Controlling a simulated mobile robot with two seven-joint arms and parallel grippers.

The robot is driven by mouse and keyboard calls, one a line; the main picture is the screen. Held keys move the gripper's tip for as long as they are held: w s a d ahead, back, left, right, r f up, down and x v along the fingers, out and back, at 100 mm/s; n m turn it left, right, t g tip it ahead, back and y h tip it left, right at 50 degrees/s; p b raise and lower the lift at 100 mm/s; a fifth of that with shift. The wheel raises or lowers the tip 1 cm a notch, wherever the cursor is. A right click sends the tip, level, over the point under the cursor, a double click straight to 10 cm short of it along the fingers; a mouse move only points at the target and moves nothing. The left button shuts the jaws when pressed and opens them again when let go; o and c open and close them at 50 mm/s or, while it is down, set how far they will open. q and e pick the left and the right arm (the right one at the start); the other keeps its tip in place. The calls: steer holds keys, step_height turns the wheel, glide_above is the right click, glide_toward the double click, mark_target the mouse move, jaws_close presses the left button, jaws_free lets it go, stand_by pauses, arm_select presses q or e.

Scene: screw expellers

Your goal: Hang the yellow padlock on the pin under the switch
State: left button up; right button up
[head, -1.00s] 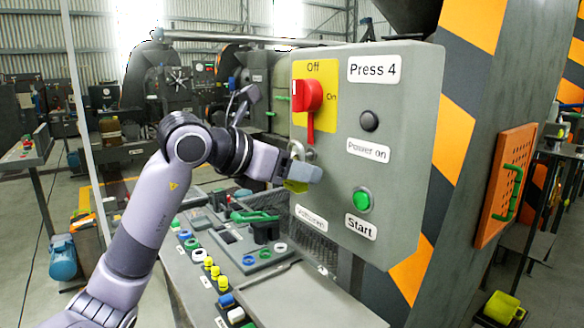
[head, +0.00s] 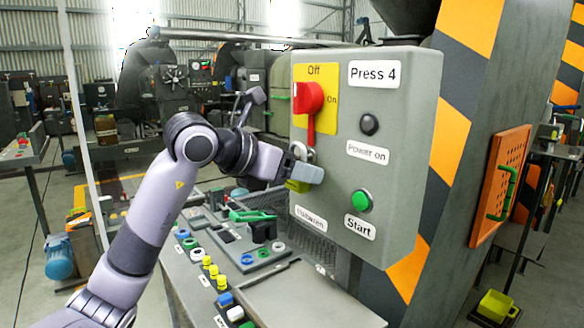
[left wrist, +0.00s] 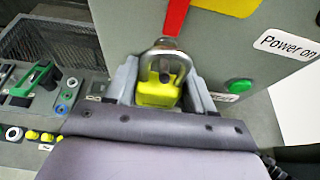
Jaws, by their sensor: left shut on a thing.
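The yellow padlock (head: 298,185) is in my left gripper (head: 308,172), in front of the grey Press 4 box. In the left wrist view the padlock (left wrist: 160,92) sits upright between the two fingers of the left gripper (left wrist: 160,88), its metal shackle pointing up toward the red strip. The red switch (head: 308,98) is on a yellow plate (head: 328,110), with its red strip hanging down. The shackle is just below the strip's lower end. The pin is hidden or too small to make out, so I cannot tell whether the shackle is around it. My right gripper is out of view.
The grey box (head: 400,140) carries a black button (head: 369,124) and a green Start button (head: 361,200). Below left is a bench with a green-handled part (head: 250,215) and several yellow and blue buttons. An orange panel (head: 503,185) is at the right.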

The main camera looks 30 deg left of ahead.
arm_select(q)
steer(key=shift+w+d+f+b, duration=0.2)
steer(key=shift+w+f+b, duration=0.15)
steer(key=shift+f+b, duration=0.1)
stand_by(0.8)
steer(key=o, duration=1)
steer(key=shift+c, duration=1.3)
steer(key=shift+o, duration=0.5)
steer(key=shift+s, duration=0.3)
